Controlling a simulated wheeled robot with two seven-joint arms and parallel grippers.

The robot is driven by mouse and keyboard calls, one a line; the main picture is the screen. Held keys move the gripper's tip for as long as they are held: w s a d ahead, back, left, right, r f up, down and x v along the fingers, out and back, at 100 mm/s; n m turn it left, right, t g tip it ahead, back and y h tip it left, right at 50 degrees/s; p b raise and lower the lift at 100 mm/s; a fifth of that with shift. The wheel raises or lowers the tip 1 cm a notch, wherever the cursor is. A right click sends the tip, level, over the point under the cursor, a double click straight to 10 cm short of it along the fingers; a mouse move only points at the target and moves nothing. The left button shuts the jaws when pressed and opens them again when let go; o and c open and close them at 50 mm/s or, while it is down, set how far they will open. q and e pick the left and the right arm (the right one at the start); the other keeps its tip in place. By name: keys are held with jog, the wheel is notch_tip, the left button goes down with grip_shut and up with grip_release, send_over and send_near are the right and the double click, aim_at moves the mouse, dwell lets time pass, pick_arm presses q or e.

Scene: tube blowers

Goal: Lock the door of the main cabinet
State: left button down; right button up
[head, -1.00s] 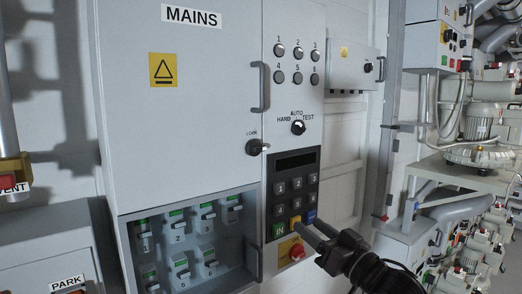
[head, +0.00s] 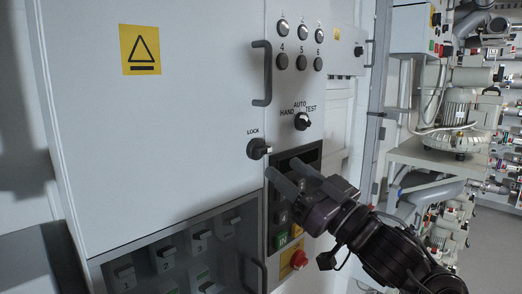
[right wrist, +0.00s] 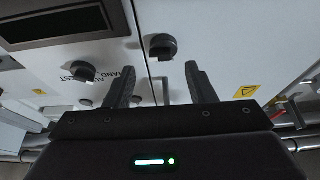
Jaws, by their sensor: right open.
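The main cabinet door (head: 150,130) is a large grey panel with a yellow warning sign and a vertical handle (head: 262,73); it looks closed. The black lock knob (head: 259,149), labelled LOCK, is on the door below the handle, its grip pointing right. It also shows in the right wrist view (right wrist: 162,46), ahead of and between the fingers. My right gripper (head: 284,168) is open and empty, its fingertips just below and right of the knob; the head view shows no clear contact. My left gripper is not in view.
The HAND/AUTO/TEST selector (head: 302,121) is close right of the lock knob. A keypad panel (head: 290,225), partly hidden by my right gripper, and a red knob (head: 298,259) are below. Pumps on shelves (head: 455,125) stand at the right.

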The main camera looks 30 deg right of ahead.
aim_at(265, 152)
jog(key=shift+w+a+r+p, duration=0.2)
jog(key=shift+w+r+p, duration=0.05)
jog(key=shift+w+r, duration=0.25)
jog(key=shift+w+a+r+p, duration=0.25)
jog(key=shift+w+r, duration=0.15)
jog(key=shift+w, duration=0.1)
jog(key=shift+p+x, duration=0.35)
jog(key=shift+x, duration=0.75)
jog(key=shift+w+a+f, duration=0.15)
jog(key=shift+w, duration=0.3)
jog(key=shift+a, duration=0.1)
jog(key=c, duration=0.8)
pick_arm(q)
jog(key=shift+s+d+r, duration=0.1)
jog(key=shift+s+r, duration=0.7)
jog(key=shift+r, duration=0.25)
